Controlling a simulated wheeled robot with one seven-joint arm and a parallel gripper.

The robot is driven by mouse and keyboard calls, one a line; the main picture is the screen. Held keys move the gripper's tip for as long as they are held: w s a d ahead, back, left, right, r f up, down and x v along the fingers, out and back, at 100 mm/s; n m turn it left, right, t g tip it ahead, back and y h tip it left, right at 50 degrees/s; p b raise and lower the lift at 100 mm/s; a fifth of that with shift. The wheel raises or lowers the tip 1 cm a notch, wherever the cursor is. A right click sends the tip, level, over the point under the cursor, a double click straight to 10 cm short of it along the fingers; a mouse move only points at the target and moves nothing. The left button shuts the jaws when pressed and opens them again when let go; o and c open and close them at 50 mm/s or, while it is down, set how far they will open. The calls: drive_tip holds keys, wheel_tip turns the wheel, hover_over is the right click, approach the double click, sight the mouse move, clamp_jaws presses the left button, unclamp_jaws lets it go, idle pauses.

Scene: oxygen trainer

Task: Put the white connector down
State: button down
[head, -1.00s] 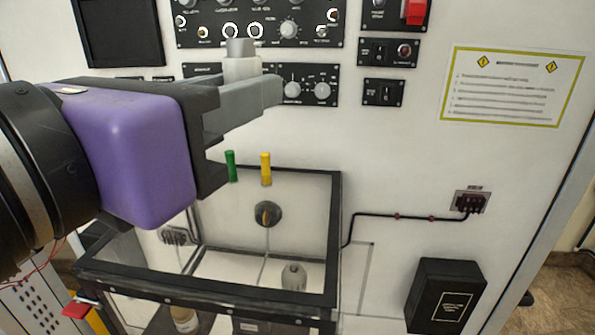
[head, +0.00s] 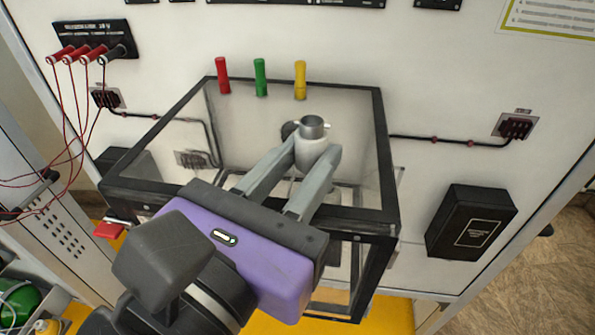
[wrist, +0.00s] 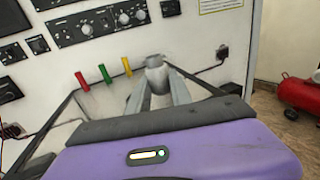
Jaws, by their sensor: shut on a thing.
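The white connector (head: 313,150), a pale cylinder with a grey metal collar on top, is held upright between the two grey fingers of my gripper (head: 300,172). My gripper is shut on it, above the clear-walled, black-framed box on the panel. The wrist view also shows the connector (wrist: 157,76) between the fingertips (wrist: 158,92), with its metal end up. Its lower part is partly hidden by the fingers, and I cannot tell how high it is above the box.
Red (head: 222,76), green (head: 260,78) and yellow (head: 300,80) handles stand along the back edge of the black-framed box (head: 388,150). A black box (head: 470,222) is on the panel at right. Red plugs with hanging wires (head: 78,54) are at upper left.

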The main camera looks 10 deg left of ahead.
drive_tip(key=shift+f, duration=1)
drive_tip(key=shift+f+b, duration=0.2)
drive_tip(key=shift+b, duration=0.35)
drive_tip(key=c, duration=1.2)
unclamp_jaws()
drive_tip(key=shift+o, duration=0.2)
drive_tip(key=shift+r, duration=0.2)
drive_tip(key=b+v, duration=0.4)
drive_tip(key=v, duration=0.8)
drive_tip(key=shift+r, duration=0.1)
